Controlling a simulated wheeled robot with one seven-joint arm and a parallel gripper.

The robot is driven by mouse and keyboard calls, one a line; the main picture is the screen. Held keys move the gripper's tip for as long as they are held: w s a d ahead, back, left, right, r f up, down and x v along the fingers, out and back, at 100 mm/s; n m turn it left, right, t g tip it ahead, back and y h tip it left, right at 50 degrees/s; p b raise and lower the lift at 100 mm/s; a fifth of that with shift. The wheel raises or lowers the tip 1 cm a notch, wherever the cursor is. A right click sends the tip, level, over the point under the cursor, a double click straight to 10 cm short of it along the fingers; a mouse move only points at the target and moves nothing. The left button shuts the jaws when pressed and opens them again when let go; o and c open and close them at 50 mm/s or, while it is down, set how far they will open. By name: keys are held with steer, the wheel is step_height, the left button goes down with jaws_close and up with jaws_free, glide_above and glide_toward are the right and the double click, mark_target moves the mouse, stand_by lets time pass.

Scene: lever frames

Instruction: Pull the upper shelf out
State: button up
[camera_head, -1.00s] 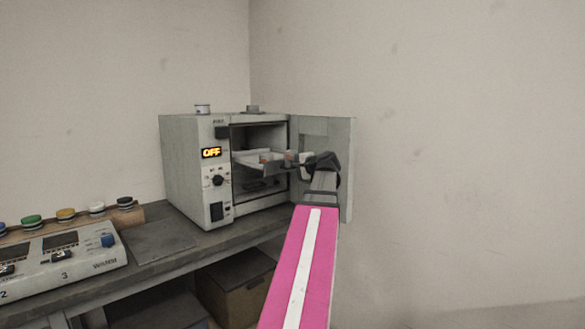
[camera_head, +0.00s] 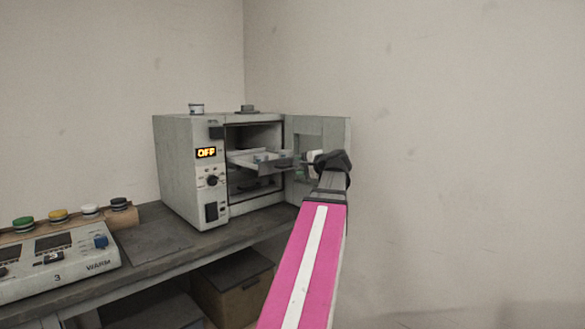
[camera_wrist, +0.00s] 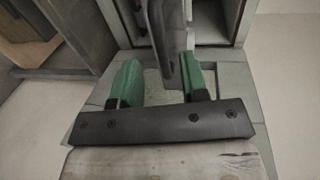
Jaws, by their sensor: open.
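The upper shelf (camera_head: 258,163) is a grey tray sticking out of the open oven (camera_head: 182,170), with small items on it. Its front end reaches out past the oven's front. My gripper (camera_head: 312,156) is just right of the shelf's front end in the head view, in front of the open door; a small gap shows between them. In the wrist view my gripper (camera_wrist: 160,82) has its two green fingers apart. A dark grey part, seemingly the shelf's front or handle (camera_wrist: 164,40), reaches toward the space between them. Nothing is clamped.
The oven door (camera_head: 336,180) stands open behind my gripper. The oven display reads OFF. A lower shelf (camera_head: 255,185) is inside. The bench (camera_head: 160,250) carries a control panel (camera_head: 60,262) and several coloured knobs at left. A cardboard box (camera_head: 232,290) sits below.

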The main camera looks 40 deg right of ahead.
steer(key=shift+v, duration=2.1)
steer(key=shift+f, duration=0.1)
steer(key=w+a+f+n+g+y, duration=0.1)
steer(key=w+a+f+n+g, duration=0.15)
steer(key=w+a+f, duration=0.45)
steer(key=w+a+f+n+g+y, duration=0.1)
steer(key=w+a+f+n+g, duration=0.15)
steer(key=a+f, duration=0.8)
steer(key=w+a+f+n+g+y, duration=0.1)
steer(key=w+a+f+n+g, duration=0.2)
steer(key=a+f, duration=0.5)
steer(key=s+a+f+n+g+h, duration=0.1)
steer(key=s+a+f+n+g, duration=0.1)
steer(key=a+f, duration=0.6)
steer(key=s+a+f+n+g+h, duration=0.1)
steer(key=s+a+f+n+g, duration=0.1)
steer(key=a+f, duration=0.6)
steer(key=s+a+f+n+g+h, duration=0.2)
steer(key=a+f+n, duration=0.3)
steer(key=a+f, duration=0.3)
step_height(320, 180, down, 2)
steer(key=shift+s+a+f+g, duration=0.25)
steer(key=shift+s+g, duration=0.15)
steer(key=shift+g, duration=0.4)
